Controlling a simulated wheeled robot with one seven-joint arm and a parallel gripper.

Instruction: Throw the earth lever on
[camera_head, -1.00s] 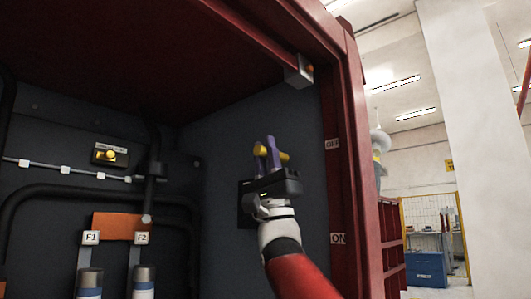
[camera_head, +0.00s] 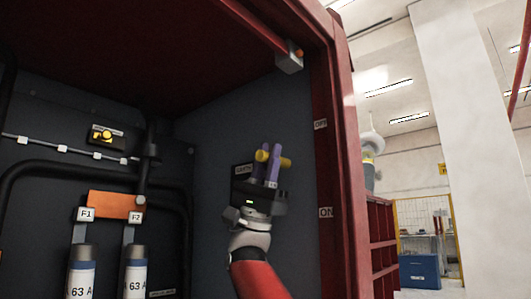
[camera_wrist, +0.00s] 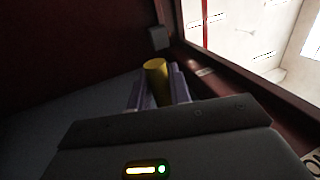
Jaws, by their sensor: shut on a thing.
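The earth lever (camera_head: 284,162) has a yellow handle and stands at the right inner wall of the red cabinet. A label plate (camera_head: 243,169) is on the wall beside it. My gripper (camera_head: 266,164) has its purple fingers on both sides of the yellow handle and is shut on it. In the wrist view the yellow handle end (camera_wrist: 156,70) shows between the fingers (camera_wrist: 157,85). The lever's base and pivot are hidden behind my gripper. An "OFF" label (camera_head: 320,124) is higher on the cabinet's edge, and an "ON" label (camera_head: 325,212) is lower.
The red cabinet frame (camera_head: 340,170) stands close to the right of my arm. At left are fuses (camera_head: 135,272), an orange plate (camera_head: 115,205), black cables and a small yellow knob (camera_head: 106,134). A grey block (camera_head: 290,59) hangs at the top.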

